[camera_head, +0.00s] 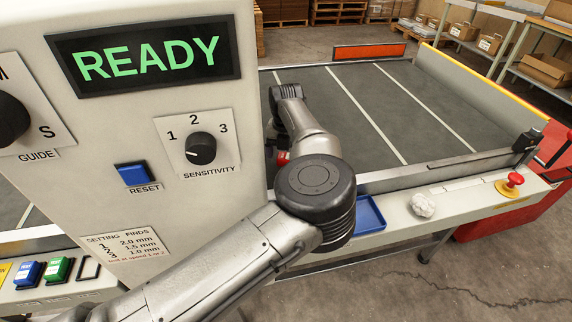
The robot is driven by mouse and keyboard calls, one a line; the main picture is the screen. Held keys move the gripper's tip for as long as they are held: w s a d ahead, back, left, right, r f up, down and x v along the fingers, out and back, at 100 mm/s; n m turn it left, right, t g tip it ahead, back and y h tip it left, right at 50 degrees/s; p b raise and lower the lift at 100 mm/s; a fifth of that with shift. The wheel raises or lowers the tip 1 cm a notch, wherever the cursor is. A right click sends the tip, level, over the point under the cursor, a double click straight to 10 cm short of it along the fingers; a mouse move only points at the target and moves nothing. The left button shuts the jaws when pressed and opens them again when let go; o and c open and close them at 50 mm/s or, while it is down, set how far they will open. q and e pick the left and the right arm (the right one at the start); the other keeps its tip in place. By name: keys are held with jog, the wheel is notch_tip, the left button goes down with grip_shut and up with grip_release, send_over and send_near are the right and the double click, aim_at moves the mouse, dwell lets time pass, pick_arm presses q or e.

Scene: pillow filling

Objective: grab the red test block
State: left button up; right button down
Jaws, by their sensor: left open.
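The red test block (283,158) shows as a small red patch with a white mark, between the big panel's right edge and my left arm; most of it is hidden. My left gripper (273,142) is open, partly hidden by the panel and my own arm. It points down close to the red block, and I cannot tell whether they touch. My right gripper is not in view.
The panel reads READY (148,60). A blue block (27,273) and a green block (57,269) sit on the left ledge beside an empty dark outline (88,268). A blue tray (369,214), white crumpled lump (422,205) and red button (510,184) lie along the belt's (400,110) near ledge.

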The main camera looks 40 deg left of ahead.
pick_arm(q)
jog(key=shift+f, duration=0.9)
jog(key=shift+r, duration=0.1)
jog(key=c, duration=1.1)
